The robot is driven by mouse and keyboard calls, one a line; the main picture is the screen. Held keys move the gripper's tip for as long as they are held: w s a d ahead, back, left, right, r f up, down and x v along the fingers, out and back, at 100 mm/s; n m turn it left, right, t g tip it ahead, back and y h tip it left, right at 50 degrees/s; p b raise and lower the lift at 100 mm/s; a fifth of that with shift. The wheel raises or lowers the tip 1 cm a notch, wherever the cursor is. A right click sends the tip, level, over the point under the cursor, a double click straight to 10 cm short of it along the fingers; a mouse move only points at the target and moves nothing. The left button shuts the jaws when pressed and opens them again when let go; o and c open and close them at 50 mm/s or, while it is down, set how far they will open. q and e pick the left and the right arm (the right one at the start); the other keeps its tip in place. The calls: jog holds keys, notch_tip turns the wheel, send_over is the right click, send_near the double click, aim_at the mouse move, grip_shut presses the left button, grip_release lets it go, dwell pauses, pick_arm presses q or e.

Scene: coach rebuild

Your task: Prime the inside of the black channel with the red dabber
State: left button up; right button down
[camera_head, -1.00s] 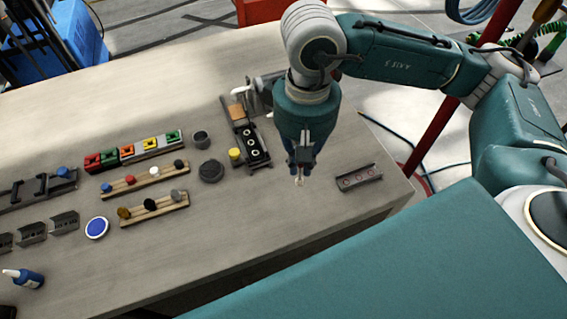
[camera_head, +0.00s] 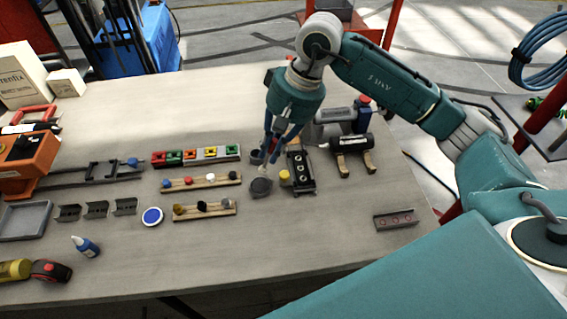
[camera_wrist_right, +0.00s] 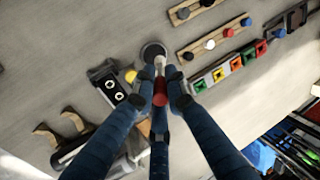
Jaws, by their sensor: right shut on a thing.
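My right gripper (camera_head: 268,150) is shut on the red dabber (camera_wrist_right: 160,94), whose pale tip points away from the fingers. In the right wrist view, the tip overlaps a dark round pot (camera_wrist_right: 151,49). Whether it touches the pot is unclear. In the head view, the gripper is above the small dark cup (camera_head: 256,160) and the round pot (camera_head: 261,188). A dark U-shaped channel (camera_head: 395,220) with reddish rings along its inside lies alone near the table's right front edge, well away from the gripper. My left gripper is out of view.
A black block with white rings (camera_head: 300,174) and a yellow knob (camera_head: 284,176) stand right of the pot. Knob racks (camera_head: 203,183) and a coloured block row (camera_head: 195,156) lie left. The table front middle is clear.

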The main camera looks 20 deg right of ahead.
jog(key=f, duration=0.3)
jog(key=w+f+b, duration=0.1)
jog(key=f, duration=0.1)
jog(key=shift+w+a+f, duration=0.1)
jog(key=shift+a+f, duration=0.1)
jog(key=shift+f, duration=0.2)
pick_arm(q)
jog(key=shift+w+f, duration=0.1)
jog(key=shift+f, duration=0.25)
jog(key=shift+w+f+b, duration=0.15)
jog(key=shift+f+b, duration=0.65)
jog(key=shift+b, duration=0.1)
pick_arm(e)
jog(key=shift+f, duration=0.7)
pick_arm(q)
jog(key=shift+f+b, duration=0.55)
pick_arm(e)
jog(key=shift+f, duration=0.15)
dwell(2.0)
notch_tip(320, 180, up, 2)
jog(key=shift+r+p, duration=0.1)
jog(key=shift+p, duration=0.25)
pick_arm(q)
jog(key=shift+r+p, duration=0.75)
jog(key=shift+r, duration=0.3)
pick_arm(e)
jog(key=shift+r, duration=2.55)
